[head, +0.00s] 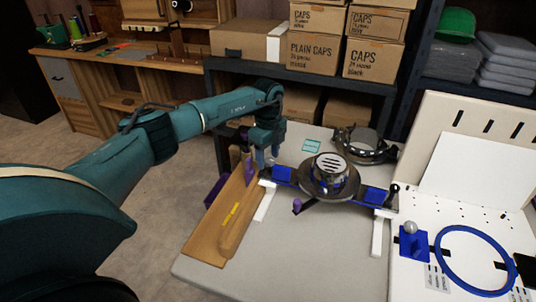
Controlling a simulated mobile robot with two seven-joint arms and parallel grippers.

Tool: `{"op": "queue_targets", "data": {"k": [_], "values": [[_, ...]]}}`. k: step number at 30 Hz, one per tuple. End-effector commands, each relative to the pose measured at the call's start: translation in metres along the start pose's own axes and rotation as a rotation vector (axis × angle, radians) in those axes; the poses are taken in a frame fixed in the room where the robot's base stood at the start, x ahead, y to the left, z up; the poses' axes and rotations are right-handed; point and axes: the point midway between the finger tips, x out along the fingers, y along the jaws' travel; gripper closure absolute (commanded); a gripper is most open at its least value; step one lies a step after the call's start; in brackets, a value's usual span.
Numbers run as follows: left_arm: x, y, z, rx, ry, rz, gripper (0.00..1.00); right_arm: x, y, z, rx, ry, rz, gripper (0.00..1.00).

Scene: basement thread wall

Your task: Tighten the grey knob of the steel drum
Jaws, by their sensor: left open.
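A round steel drum (331,180) with a slotted, shiny top sits at the middle of a blue bar on white legs, on the grey table. My left gripper (266,158) points down at the left end of this bar, to the left of the drum and apart from it. Its jaws are open; they are small here, and I cannot tell whether they touch anything. A small grey, rounded part shows close by the fingertips, but I cannot tell whether it is the drum's grey knob. My right gripper is not in view.
A wooden board (207,238) with a yellow item lies along the table's left edge. A white board at right bears a blue hoop (474,260) and a grey ball on a blue plate (413,246). The table front (290,265) is clear.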

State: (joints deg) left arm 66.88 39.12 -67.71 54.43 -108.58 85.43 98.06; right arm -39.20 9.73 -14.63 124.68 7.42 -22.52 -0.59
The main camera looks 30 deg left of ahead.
Motion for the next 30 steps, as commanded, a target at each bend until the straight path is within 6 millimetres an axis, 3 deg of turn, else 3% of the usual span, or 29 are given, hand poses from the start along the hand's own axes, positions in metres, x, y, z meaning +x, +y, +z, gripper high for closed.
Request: {"op": "queue_targets", "data": {"k": [2, 18, 30], "values": [[-0.0001, 0.0000, -0.0001, 0.000, 0.000, 0.000, 0.51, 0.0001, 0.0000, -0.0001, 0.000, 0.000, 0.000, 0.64], [-0.0005, 0.0000, 0.0001, 0.000, 0.000, 0.000, 0.94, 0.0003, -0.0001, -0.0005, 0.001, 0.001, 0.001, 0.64], [-0.0013, -0.0006, 0.0001, 0.089, 0.000, -0.001, 0.94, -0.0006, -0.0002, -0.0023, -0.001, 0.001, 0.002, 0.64]]}}
